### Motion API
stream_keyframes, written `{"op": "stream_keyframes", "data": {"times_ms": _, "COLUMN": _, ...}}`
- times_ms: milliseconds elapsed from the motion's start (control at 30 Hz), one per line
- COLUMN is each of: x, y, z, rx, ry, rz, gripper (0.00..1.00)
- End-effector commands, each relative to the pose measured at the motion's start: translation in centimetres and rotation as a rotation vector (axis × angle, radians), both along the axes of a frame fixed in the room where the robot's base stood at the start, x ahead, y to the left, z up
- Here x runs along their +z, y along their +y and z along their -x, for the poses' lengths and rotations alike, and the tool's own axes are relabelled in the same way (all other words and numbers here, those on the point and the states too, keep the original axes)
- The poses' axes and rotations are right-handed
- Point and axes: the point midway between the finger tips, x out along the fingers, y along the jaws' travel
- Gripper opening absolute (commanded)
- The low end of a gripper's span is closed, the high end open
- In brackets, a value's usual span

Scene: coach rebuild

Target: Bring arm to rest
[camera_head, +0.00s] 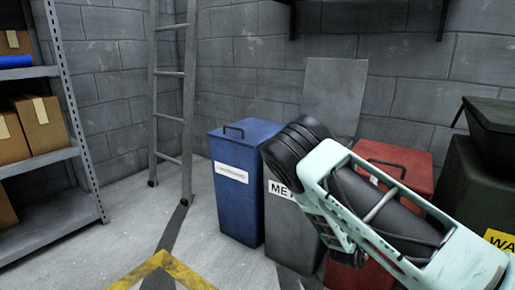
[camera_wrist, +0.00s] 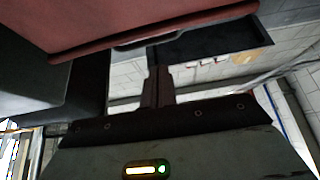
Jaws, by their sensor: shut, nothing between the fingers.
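My arm reaches in from the lower right of the head view, folded in front of the bins, its mint-green links and black joint covering parts of them. My gripper (camera_wrist: 157,72) shows in the wrist view, its dark fingers together with nothing between them. Its fingertips are not clearly seen in the head view. In the wrist view a red surface (camera_wrist: 130,28), which looks like the red bin's lid, fills the top. Whether the fingers touch anything there I cannot tell; they look apart from it.
A blue bin (camera_head: 235,205), a grey bin (camera_head: 290,235) with an open lid (camera_head: 335,90) and a red bin (camera_head: 415,165) stand by the wall. A dark green bin (camera_head: 470,180) is at right. A ladder (camera_head: 172,75) and a shelf (camera_head: 45,155) with boxes are left. Floor (camera_head: 125,230) there is clear.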

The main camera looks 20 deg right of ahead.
Motion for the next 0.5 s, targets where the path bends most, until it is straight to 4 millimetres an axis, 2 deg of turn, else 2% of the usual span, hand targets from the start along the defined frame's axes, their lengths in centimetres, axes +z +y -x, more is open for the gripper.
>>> {"op": "stream_keyframes", "data": {"times_ms": 167, "x": -1.2, "y": 0.5, "z": -0.8, "rx": 0.008, "ry": 0.065, "rz": -0.147, "gripper": 0.00}}
{"op": "stream_keyframes", "data": {"times_ms": 267, "x": -3.4, "y": 2.3, "z": -2.0, "rx": 0.044, "ry": 0.183, "rz": -0.362, "gripper": 0.00}}
{"op": "stream_keyframes", "data": {"times_ms": 367, "x": -5.8, "y": 6.7, "z": -2.9, "rx": 0.127, "ry": 0.358, "rz": -0.602, "gripper": 0.00}}
{"op": "stream_keyframes", "data": {"times_ms": 467, "x": -7.3, "y": 12.8, "z": -2.8, "rx": 0.248, "ry": 0.559, "rz": -0.798, "gripper": 0.00}}
{"op": "stream_keyframes", "data": {"times_ms": 500, "x": -7.4, "y": 15.5, "z": -2.4, "rx": 0.305, "ry": 0.645, "rz": -0.862, "gripper": 0.00}}
